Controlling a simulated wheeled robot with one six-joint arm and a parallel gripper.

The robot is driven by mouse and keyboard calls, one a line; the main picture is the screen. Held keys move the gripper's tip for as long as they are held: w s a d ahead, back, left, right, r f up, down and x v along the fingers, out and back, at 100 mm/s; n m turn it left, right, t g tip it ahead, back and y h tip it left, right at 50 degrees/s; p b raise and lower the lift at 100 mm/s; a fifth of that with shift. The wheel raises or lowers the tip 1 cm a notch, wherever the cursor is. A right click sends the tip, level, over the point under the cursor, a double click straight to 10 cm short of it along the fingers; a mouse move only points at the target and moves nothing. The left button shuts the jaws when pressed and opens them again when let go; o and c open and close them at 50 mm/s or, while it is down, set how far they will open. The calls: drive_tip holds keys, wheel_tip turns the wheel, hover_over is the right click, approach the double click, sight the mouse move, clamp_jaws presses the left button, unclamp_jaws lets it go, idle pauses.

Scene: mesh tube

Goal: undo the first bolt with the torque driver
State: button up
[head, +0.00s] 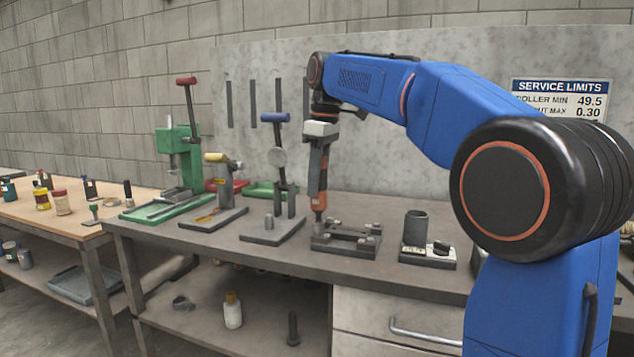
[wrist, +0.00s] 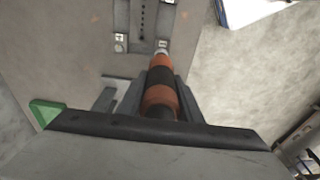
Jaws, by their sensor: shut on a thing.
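My gripper (head: 319,150) is shut on the torque driver (head: 320,188), which has an orange and black body and hangs nearly upright, tip down. In the wrist view the driver (wrist: 161,88) lies between the two fingers (wrist: 164,92). The dark metal fixture (head: 346,246) sits on the bench below, with bolts near its corners. The driver's tip is at the fixture's left side, at or just above a bolt (wrist: 162,44); I cannot tell whether they touch. Another bolt (wrist: 120,38) shows apart from the tip.
A block with a grey cylinder (head: 415,228) stands right of the fixture. A blue-handled press (head: 276,150), a yellow-handled tool (head: 218,185) and a green press (head: 180,160) stand to the left. A wooden table (head: 75,215) is farther left. The bench front edge is clear.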

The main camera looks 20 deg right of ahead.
drive_tip(key=shift+f, duration=0.5)
idle(1.1)
drive_tip(key=shift+r, duration=0.2)
idle(0.9)
